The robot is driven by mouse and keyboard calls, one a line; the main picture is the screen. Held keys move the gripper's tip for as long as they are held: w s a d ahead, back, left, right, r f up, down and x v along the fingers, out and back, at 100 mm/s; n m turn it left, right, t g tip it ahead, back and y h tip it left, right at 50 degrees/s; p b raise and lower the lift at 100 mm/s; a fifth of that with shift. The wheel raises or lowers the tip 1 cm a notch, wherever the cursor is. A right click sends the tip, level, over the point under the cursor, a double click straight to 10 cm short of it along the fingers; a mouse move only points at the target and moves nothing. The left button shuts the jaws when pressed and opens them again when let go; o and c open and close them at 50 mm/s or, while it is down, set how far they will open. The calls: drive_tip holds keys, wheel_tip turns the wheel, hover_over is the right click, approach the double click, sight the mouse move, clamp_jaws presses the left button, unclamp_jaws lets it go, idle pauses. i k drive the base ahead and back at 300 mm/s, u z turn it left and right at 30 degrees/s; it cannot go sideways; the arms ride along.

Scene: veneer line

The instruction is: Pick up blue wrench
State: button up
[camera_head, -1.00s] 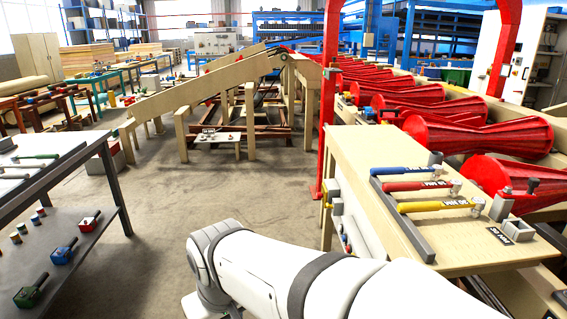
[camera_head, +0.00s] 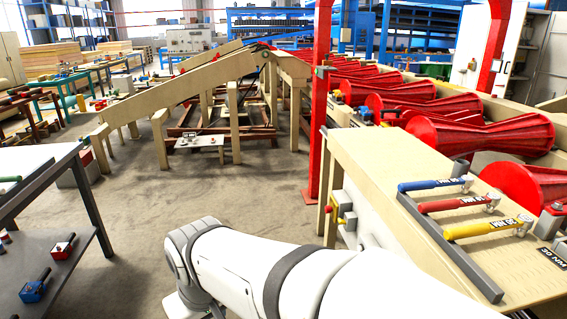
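The blue wrench (camera_head: 431,185) lies on the beige tabletop at the right. It is the farthest of three wrenches lying side by side, with a metal head at its right end. The red wrench (camera_head: 455,204) lies just in front of it, and the yellow wrench (camera_head: 484,228) is nearest. Their left ends are by a long grey bar (camera_head: 450,247). My white arm crosses the bottom of the view, left of and below the wrenches. My gripper is not in view.
The beige table (camera_head: 385,152) with the wrenches stands beside red rollers (camera_head: 480,133). A red post (camera_head: 320,110) rises at its far left. A dark-legged workbench (camera_head: 85,195) is at the left. Open grey floor (camera_head: 190,185) lies between them.

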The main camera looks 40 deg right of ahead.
sight(465, 182)
drive_tip(key=u, duration=0.05)
drive_tip(key=i, duration=1.7)
drive_tip(key=z, duration=4)
drive_tip(key=i, duration=1)
